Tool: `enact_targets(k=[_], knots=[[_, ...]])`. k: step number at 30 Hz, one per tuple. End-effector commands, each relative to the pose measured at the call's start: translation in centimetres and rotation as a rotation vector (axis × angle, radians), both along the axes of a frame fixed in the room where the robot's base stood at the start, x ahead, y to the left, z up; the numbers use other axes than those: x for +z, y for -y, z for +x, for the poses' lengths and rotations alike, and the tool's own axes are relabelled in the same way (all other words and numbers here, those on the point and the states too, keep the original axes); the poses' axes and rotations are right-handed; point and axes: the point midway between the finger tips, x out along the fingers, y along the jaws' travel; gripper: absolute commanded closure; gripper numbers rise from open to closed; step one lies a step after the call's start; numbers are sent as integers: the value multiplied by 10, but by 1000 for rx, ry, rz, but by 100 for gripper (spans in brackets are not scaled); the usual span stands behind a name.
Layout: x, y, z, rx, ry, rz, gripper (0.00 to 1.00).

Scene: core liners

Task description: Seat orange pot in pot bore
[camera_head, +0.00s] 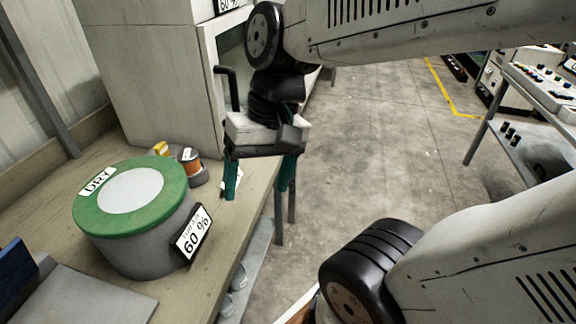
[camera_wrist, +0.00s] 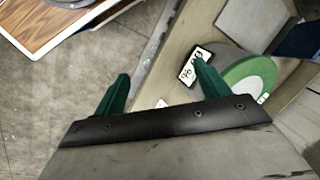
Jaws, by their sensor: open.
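A small orange pot (camera_head: 192,165) with a white label sits on the bench, in or against a low grey holder (camera_head: 200,179) behind the green-lidded drum. The bore itself cannot be made out, so I cannot tell whether the pot is seated. My gripper (camera_head: 259,180) hangs to the right of the pot, near the bench's right edge, with its teal fingers apart and nothing between them. In the wrist view my gripper (camera_wrist: 160,88) is also open and empty. The orange pot does not show in the wrist view.
A grey drum with a green lid marked DRY (camera_head: 135,250) stands on the bench (camera_head: 110,150), with a 60 % sign (camera_head: 192,234) at its side. A yellow item (camera_head: 160,148) is behind it. A large pale cabinet (camera_head: 160,75) stands at the back. Open floor (camera_head: 370,130) lies right.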

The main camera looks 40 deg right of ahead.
Motion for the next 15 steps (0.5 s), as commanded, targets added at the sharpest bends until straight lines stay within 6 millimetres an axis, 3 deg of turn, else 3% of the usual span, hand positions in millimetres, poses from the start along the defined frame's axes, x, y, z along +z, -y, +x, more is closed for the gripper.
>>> enact_targets(k=[3,7,15], knots=[[10,20,-18,133,76,-154,26],[16,35,-27,207,113,-252,26],[17,40,-29,226,120,-281,26]])
